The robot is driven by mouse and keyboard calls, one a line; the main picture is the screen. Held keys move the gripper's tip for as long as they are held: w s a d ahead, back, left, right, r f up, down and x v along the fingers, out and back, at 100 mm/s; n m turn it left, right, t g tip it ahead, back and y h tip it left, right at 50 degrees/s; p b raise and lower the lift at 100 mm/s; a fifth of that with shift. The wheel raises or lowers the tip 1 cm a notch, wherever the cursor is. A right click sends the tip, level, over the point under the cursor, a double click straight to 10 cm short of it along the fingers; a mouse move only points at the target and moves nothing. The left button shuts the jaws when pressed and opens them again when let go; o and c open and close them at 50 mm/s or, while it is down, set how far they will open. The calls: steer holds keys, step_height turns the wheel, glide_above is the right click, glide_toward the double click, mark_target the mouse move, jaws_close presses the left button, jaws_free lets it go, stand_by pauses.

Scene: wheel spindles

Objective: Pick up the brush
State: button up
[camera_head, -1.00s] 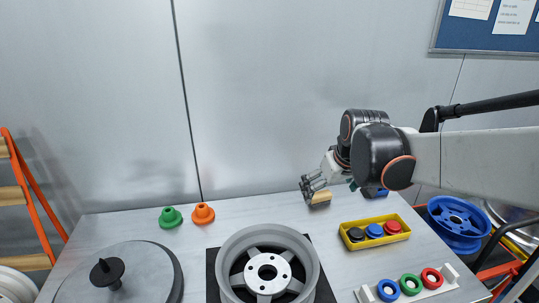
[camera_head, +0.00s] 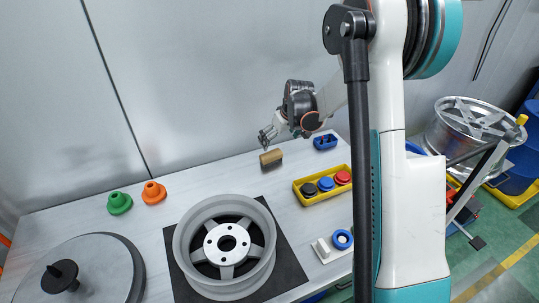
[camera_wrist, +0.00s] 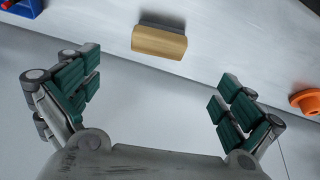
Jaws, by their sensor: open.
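The brush (camera_head: 271,158) is a small tan wooden block with a dark strip along one side. It sits on the table (camera_head: 190,184) near its back edge. In the wrist view the brush (camera_wrist: 159,42) is at top centre, ahead of the fingers. My gripper (camera_head: 266,137) is above the brush in the head view, with a visible gap between them. In the wrist view my gripper (camera_wrist: 155,88) is empty, its green-padded fingers spread wide to either side. Nothing touches the brush.
A blue box (camera_head: 325,142) stands right of the brush. A yellow tray (camera_head: 310,199) with coloured knobs is in front. A wheel rim (camera_head: 180,240) lies on a black mat. Green (camera_head: 119,203) and orange (camera_head: 154,192) cones stand to the left. A wall rises behind the table.

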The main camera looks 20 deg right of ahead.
mark_target(272, 154)
steer(key=b+x, duration=0.2)
steer(key=x, duration=0.6)
steer(key=shift+f, duration=0.2)
steer(key=shift+b+x, duration=1.4)
steer(key=shift+x, duration=1.3)
steer(key=shift+w, duration=0.1)
steer(key=shift+r, duration=0.1)
steer(key=shift+c, duration=0.2)
steer(key=c, duration=1.1)
